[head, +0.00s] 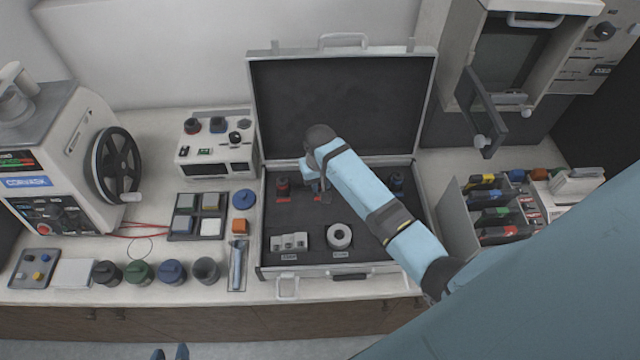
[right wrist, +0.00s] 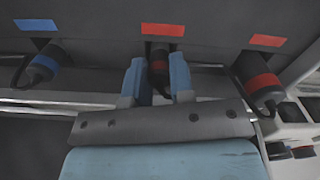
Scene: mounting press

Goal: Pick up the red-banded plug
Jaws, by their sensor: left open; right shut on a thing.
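My right gripper (head: 318,184) reaches down into the open grey case (head: 300,225). In the right wrist view its two blue fingers (right wrist: 158,82) are shut on a dark plug with a red band (right wrist: 159,66), just below a red label. I cannot tell whether this plug is lifted off its seat. A second red-banded plug (right wrist: 264,84) stands to the right there, and left of my gripper in the head view (head: 282,186). A blue-banded plug (right wrist: 44,64) also shows in the head view (head: 397,183). My left gripper (head: 170,353) is open and empty at the bottom edge.
The case's raised lid (head: 340,100) stands behind my right gripper. A white ring (head: 339,236) and a small grey block (head: 289,242) lie in its front. A handwheel machine (head: 60,150) stands left, a divided bin (head: 495,205) right. Several round pots line the bench front.

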